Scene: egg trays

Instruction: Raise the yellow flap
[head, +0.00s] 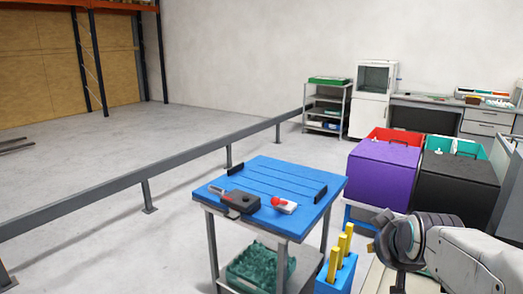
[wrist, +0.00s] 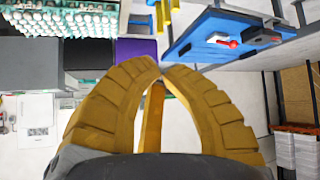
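I cannot make out a yellow flap for certain in either view. The head view shows a purple box (head: 382,172) with a red rim behind it and a black box (head: 458,182) with a teal rim, but no yellow one. In the wrist view the ribbed, yellow-brown fingers of my gripper (wrist: 160,68) bow outward and their tips come together with nothing visible between them. A yellow strip (wrist: 152,120) shows in the gap behind the fingers; I cannot tell what it belongs to. In the head view my arm is at the lower right and the fingertips are hidden.
A blue-topped table (head: 268,178) holds a dark tool (head: 235,199) and a red-and-white item (head: 283,205). Yellow posts (head: 333,265) stand in a blue holder. Egg trays (wrist: 65,18) show at upper left in the wrist view. A grey rail (head: 100,197) crosses the open floor.

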